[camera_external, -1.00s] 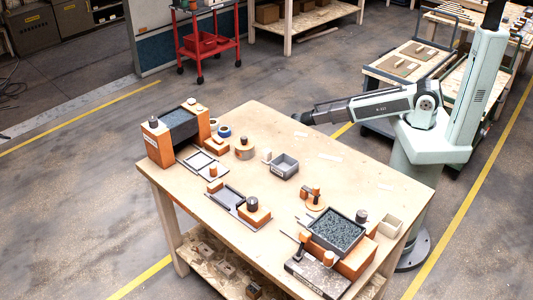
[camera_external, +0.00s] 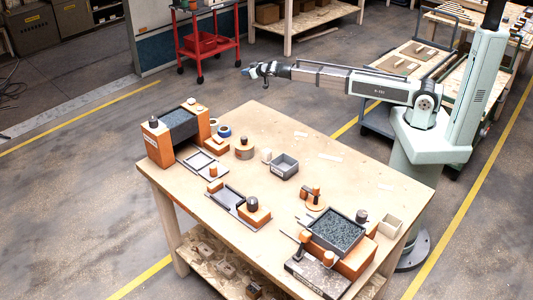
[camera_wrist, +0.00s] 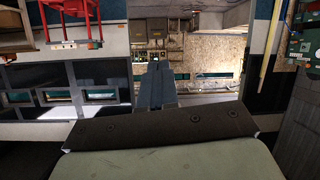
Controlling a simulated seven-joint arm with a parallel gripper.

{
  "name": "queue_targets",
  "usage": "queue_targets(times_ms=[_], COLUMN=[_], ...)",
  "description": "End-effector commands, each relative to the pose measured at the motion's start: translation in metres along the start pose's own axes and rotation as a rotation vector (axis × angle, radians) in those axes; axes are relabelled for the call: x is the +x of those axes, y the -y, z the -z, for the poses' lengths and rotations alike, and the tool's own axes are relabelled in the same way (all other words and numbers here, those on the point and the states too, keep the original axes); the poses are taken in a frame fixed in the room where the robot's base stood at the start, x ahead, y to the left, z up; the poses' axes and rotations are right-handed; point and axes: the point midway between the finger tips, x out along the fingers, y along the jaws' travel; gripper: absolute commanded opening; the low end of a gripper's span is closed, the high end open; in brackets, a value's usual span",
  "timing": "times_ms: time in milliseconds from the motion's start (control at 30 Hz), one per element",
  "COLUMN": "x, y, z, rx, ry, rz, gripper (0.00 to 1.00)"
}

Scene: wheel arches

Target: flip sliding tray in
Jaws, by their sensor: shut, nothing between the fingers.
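My gripper (camera_external: 246,72) is shut and empty, raised in the air above and beyond the back edge of the workbench. Its closed blue-grey fingers (camera_wrist: 155,88) show in the wrist view, pointing away from the camera. On the bench, a flat tray with a dark inside (camera_external: 229,194) lies near the front left edge, beside an orange block with a dark knob (camera_external: 255,208). A pale framed tray (camera_external: 202,163) lies beside the orange housing with a dark top (camera_external: 176,127). I cannot tell for sure which one is the sliding tray. My gripper touches neither.
A grey speckled bin on an orange base (camera_external: 337,232) stands at the bench's front right, with a small pale box (camera_external: 390,225) beside it. A small grey box (camera_external: 285,167) sits mid-bench. A red cart (camera_external: 207,42) stands behind. The bench's back corner is clear.

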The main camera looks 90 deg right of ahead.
Motion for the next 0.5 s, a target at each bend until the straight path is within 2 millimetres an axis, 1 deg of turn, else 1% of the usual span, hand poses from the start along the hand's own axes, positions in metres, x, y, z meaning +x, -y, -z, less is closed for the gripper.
queue_targets(times_ms=[33, 67, 100, 167, 200, 267, 300, 400, 467, 500], x=[-0.007, -0.012, -0.019, -0.032, -0.041, -0.055, -0.065, -0.088, -0.101, -0.110], y=[0.017, 0.026, 0.040, 0.061, 0.076, 0.099, 0.114, 0.150, 0.172, 0.186], z=[0.024, 0.037, 0.053, 0.078, 0.094, 0.114, 0.126, 0.151, 0.161, 0.167], rx=[-0.016, -0.028, -0.043, -0.067, -0.083, -0.108, -0.122, -0.156, -0.176, -0.188], ry=[-0.035, -0.054, -0.080, -0.118, -0.143, -0.174, -0.192, -0.225, -0.236, -0.242], rz=[0.017, 0.026, 0.039, 0.059, 0.073, 0.093, 0.106, 0.134, 0.150, 0.161], gripper=[0.00, 0.00, 0.00, 0.00, 0.00, 0.00, 0.00, 0.00, 0.00, 0.00])
